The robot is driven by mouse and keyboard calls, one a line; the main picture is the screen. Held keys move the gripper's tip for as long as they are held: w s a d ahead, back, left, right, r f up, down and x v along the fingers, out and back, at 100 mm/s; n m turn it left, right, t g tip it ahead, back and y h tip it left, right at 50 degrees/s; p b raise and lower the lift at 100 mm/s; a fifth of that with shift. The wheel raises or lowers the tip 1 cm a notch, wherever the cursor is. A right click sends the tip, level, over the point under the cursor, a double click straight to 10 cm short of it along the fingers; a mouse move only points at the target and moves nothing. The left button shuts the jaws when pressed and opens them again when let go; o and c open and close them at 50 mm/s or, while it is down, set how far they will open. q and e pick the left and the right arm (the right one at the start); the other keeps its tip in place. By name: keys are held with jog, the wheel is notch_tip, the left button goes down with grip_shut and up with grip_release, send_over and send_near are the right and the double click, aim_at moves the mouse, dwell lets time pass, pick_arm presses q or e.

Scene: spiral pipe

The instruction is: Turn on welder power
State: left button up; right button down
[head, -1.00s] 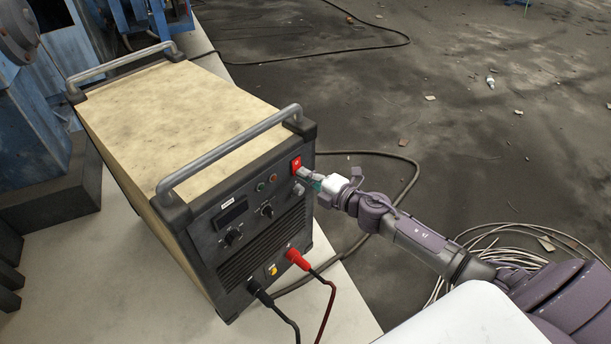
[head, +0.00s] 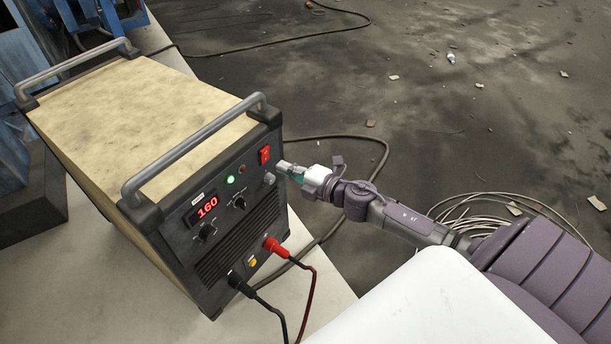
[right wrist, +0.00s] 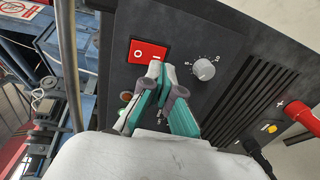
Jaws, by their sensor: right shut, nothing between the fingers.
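The welder (head: 150,110) is a cream-topped box with a dark front panel and grey handles, standing on a pale surface. Its red rocker switch (head: 265,155) is at the panel's upper right; it also shows in the right wrist view (right wrist: 147,52), marked O and I. The display (head: 206,208) is lit and reads 160 in red. A green lamp (head: 231,180) glows beside it. My right gripper (head: 281,166) is shut and empty, just right of the switch, with a small gap in the head view. In the right wrist view its fingertips (right wrist: 160,68) overlap the switch's lower edge. My left gripper is not in view.
Red (head: 275,246) and black (head: 238,282) cable plugs stick out of the lower panel. A knob (right wrist: 203,69) is near my fingers. Coiled cable (head: 470,208) lies on the floor behind my right arm. Blue machinery stands at the far left.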

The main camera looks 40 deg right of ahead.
jog(key=v, duration=0.8)
dwell(0.4)
jog(key=s+d+f+m+g+h+p, duration=0.1)
jog(key=s+d+f+m+h, duration=0.2)
jog(key=f, duration=0.5)
jog(key=s+d+f+m+g+h+p, duration=0.1)
jog(key=d+f+m+g+h, duration=0.15)
jog(key=f+m, duration=0.45)
jog(key=s+f+m+g+p, duration=0.1)
jog(key=s+f, duration=0.4)
jog(key=f, duration=0.2)
jog(key=s+f+m+g, duration=0.2)
jog(key=s+f, duration=0.2)
jog(key=f, duration=0.3)
jog(key=s+a+f+m+g+p, duration=0.1)
jog(key=s+a+f+m+g, duration=0.1)
jog(key=s+a+f, duration=0.3)
jog(key=s+a+f+m+g, duration=0.2)
jog(key=s+a+f, duration=0.3)
jog(key=s, duration=0.8)
jog(key=s+a+f+m+g+p, duration=0.1)
jog(key=s+a+f+g, duration=0.3)
jog(key=s, duration=0.5)
jog(key=shift+s+a+f+m+p, duration=0.35)
jog(key=shift+a+f+m, duration=0.1)
jog(key=shift+f+m, duration=0.25)
